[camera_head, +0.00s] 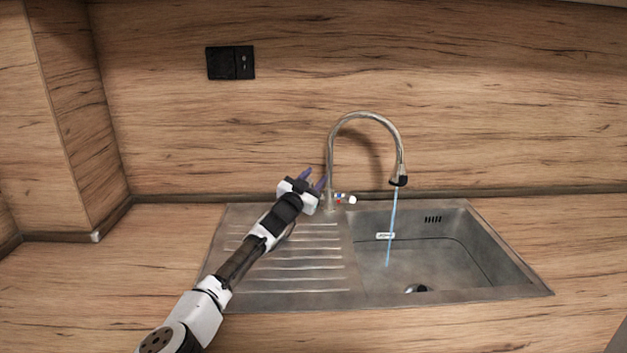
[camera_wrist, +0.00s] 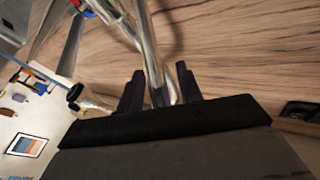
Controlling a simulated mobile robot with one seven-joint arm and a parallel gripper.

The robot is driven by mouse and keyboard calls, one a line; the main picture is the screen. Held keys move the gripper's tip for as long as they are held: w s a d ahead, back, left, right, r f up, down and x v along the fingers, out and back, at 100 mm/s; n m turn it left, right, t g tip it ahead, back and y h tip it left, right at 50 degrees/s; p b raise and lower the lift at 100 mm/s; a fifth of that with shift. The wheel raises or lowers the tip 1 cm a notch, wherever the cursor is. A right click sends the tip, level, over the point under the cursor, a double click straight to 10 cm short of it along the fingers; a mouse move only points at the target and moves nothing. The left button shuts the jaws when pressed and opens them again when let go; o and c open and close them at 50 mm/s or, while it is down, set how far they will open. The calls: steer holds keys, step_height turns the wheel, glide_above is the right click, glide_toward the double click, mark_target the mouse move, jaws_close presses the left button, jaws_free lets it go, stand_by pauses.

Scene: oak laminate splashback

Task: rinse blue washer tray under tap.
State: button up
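The tap (camera_head: 364,115) is a curved metal spout with a black tip, standing behind the sink. A thin blue stream of water (camera_head: 392,225) runs from it into the basin (camera_head: 455,240). The tap lever (camera_head: 344,198), with red and blue marks, sits at the tap's base. My gripper (camera_head: 314,178) is open, its two dark fingers apart, just left of the tap's stem. In the wrist view the stem (camera_wrist: 148,45) shows between and beyond the fingers (camera_wrist: 160,82); I cannot tell whether they touch it. I see no blue washer tray in either view.
The ribbed steel drainboard (camera_head: 290,270) lies left of the basin, under my arm, and is bare. The wooden counter (camera_head: 150,260) is clear. A black wall socket (camera_head: 230,62) is on the splashback (camera_head: 480,80). A wooden side wall stands at the left.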

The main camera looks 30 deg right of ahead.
steer(key=p+v, duration=0.1)
steer(key=v, duration=0.6)
steer(key=shift+a+p, duration=0.25)
steer(key=shift+p, duration=0.15)
